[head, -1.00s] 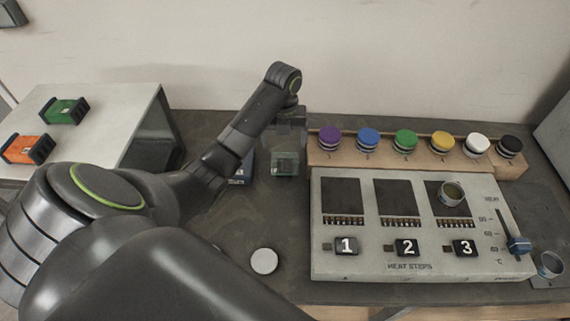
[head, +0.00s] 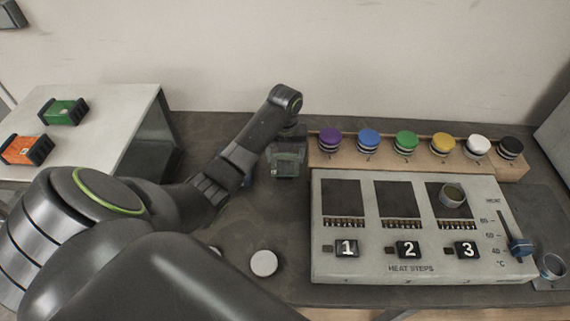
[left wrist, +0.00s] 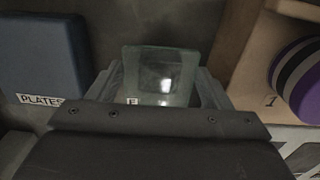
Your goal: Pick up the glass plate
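The glass plate (head: 286,170) is a small, clear greenish piece standing at the back of the dark bench, left of the heater unit. In the left wrist view the glass plate (left wrist: 160,70) is upright, with a small label at its lower edge. My left gripper (head: 287,148) is right above it and partly covers it. In the left wrist view the grey fingers of my left gripper (left wrist: 162,92) are spread on either side of the plate. Whether they touch it is not clear. My right gripper is not in view.
A blue block labelled PLATES (left wrist: 40,55) stands left of the plate. A wooden rack (head: 420,158) with several coloured-capped jars is to the right, behind the heater unit (head: 425,270). A white disc (head: 264,263) lies on the bench in front.

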